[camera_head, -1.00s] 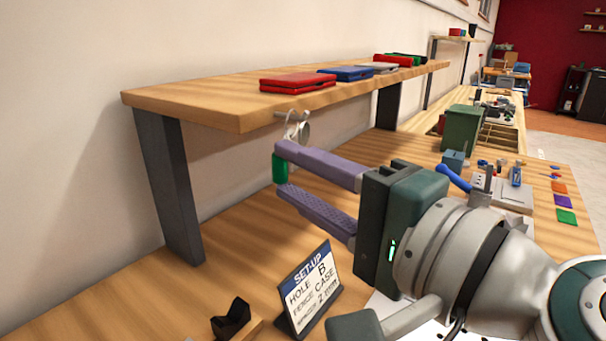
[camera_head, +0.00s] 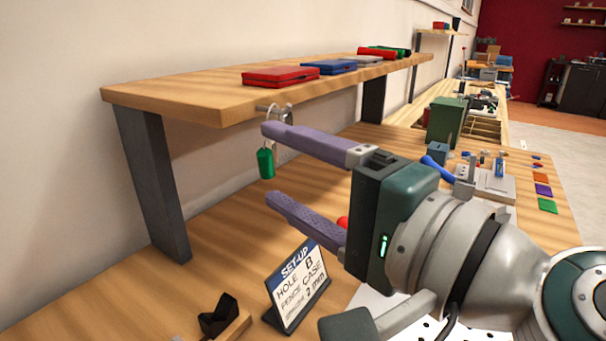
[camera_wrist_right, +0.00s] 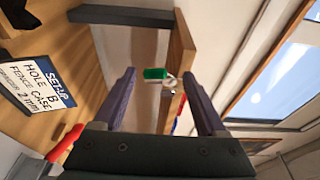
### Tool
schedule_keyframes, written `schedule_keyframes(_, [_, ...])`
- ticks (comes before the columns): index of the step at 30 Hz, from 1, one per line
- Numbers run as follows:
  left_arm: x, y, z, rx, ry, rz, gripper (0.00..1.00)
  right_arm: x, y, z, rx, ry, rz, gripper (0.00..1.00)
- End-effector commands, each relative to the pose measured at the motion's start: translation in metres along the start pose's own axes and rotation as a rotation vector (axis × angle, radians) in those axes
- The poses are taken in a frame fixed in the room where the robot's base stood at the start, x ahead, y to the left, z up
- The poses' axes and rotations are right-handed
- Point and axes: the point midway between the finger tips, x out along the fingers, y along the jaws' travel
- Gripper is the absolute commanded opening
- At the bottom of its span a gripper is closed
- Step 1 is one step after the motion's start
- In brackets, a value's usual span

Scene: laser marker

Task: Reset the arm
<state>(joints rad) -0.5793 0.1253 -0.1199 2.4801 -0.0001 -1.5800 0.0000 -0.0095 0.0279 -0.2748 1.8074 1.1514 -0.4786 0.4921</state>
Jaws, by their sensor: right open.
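My right gripper (camera_head: 275,165) is open, its two purple fingers spread apart with nothing held between them. A green tag (camera_head: 265,162) hangs by a ring from a hook (camera_head: 270,108) under the front edge of the shelf, just beyond the fingertips. In the right wrist view the green tag (camera_wrist_right: 155,74) shows ahead, between the two open fingers and apart from both. My left gripper is not in view.
The wooden shelf (camera_head: 170,97) on dark legs carries red, blue and other flat cases. A set-up sign (camera_head: 298,285) stands on the bench below the gripper. A black holder (camera_head: 218,314) is at the front. A green bin (camera_head: 446,120) and a grey device (camera_head: 485,185) stand farther right.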

Motion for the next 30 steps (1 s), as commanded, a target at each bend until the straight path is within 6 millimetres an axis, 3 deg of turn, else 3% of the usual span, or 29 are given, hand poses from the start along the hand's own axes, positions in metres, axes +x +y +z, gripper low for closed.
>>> schedule_keyframes(12, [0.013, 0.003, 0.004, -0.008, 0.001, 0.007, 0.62, -0.078, 0.003, 0.0, -0.001, -0.001, 0.003, 0.74])
schedule_keyframes(19, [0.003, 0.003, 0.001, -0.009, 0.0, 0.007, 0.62, -0.096, -0.002, 0.011, -0.091, -0.038, 0.054, 0.74])
schedule_keyframes(23, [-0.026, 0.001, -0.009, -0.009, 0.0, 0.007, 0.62, -0.111, 0.006, 0.035, -0.372, -0.148, 0.252, 0.74])
schedule_keyframes(26, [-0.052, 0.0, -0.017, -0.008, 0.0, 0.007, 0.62, -0.142, 0.026, 0.043, -0.637, -0.263, 0.501, 0.74])
schedule_keyframes(30, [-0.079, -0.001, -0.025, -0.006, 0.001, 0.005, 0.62, -0.203, 0.046, 0.03, -0.887, -0.405, 0.862, 0.74])
